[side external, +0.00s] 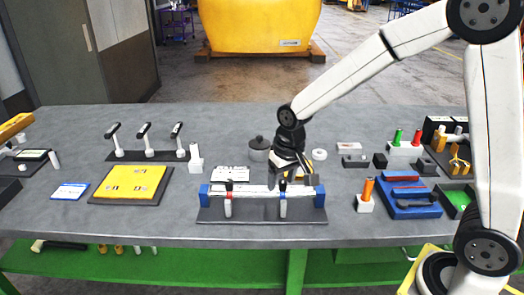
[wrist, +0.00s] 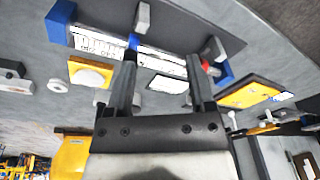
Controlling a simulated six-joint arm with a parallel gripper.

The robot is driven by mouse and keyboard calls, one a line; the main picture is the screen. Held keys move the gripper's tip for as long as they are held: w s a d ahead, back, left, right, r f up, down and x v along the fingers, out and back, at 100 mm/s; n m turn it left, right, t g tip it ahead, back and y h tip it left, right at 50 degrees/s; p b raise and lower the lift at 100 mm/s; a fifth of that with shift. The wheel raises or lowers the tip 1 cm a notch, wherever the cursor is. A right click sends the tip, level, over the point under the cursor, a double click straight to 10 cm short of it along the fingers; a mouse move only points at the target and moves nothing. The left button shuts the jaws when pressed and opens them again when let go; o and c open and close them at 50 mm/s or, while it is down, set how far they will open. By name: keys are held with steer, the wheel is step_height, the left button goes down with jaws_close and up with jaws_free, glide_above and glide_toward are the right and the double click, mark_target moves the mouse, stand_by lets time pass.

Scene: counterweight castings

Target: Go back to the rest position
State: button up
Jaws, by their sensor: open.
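My gripper (side external: 291,180) is at the right part of a fixture on the grey bench, low over it in the side view. In the wrist view my gripper (wrist: 161,64) has its two dark fingers spread apart, with nothing held between them. The fixture (side external: 216,212) has blue end blocks and a dark base, with a pale bar (side external: 255,190) lying across it. A red-topped clamp and a blue-topped clamp stand at its front. The fixture's pale bar (wrist: 160,59) shows just beyond the fingertips. I cannot tell whether the fingers touch anything.
A yellow plate (side external: 131,183) lies left on the bench, with several black-topped levers (side external: 145,132) behind it. A dark round pot (side external: 259,149) stands behind the fixture. A blue tray (side external: 409,209) and an orange-topped holder (side external: 367,195) are at right. The bench's front strip is mostly clear.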

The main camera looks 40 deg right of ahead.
steer(key=s+d+f+n+t, duration=0.1)
steer(key=s+f+n, duration=0.1)
steer(key=s, duration=1)
steer(key=shift+d+f, duration=0.3)
steer(key=shift+f, duration=0.1)
